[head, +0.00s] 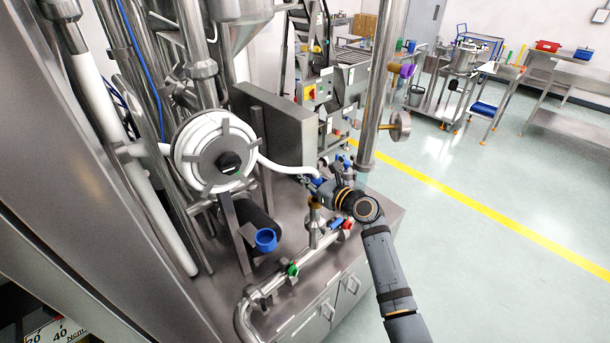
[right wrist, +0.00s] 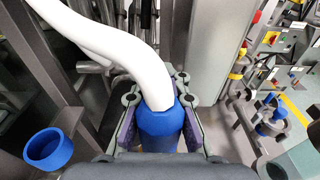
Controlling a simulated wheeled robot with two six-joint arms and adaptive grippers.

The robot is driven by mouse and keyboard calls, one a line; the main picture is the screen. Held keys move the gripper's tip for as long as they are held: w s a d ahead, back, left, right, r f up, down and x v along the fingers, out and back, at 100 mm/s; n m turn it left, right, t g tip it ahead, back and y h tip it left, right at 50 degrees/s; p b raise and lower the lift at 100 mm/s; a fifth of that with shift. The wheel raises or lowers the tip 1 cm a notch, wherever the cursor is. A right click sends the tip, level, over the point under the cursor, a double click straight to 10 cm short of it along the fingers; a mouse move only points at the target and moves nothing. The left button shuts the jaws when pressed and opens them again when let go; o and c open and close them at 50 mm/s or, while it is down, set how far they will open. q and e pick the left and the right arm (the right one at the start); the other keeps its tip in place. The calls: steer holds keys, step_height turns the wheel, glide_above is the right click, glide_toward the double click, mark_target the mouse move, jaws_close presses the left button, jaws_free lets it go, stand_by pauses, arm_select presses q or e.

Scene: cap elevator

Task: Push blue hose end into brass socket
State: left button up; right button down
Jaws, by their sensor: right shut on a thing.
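The white hose (head: 285,167) runs from the reel to its blue end (head: 317,181), held in my right gripper (head: 313,181). In the right wrist view, the fingers of my right gripper (right wrist: 160,124) are shut on both sides of the blue hose end (right wrist: 160,128), with the white hose (right wrist: 118,52) bending up and left. A small brass-coloured piece, likely the brass socket (head: 314,204), shows just below the gripper on top of a steel pipe fitting. Whether the hose end touches it is hidden. My left gripper is in neither view.
The hose reel (head: 215,152) stands left on the steel bench (head: 350,265). Pipes with green (head: 292,268) and red valves run in front. A tall steel pipe (head: 381,85) rises behind my gripper.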

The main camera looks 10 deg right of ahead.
stand_by(0.5)
steer(key=shift+p, duration=0.3)
stand_by(0.4)
steer(key=shift+p, duration=0.3)
steer(key=shift+f+b, duration=0.8)
steer(key=shift+f, duration=0.55)
stand_by(0.3)
steer(key=c, duration=1.3)
jaws_free()
steer(key=shift+o, duration=0.2)
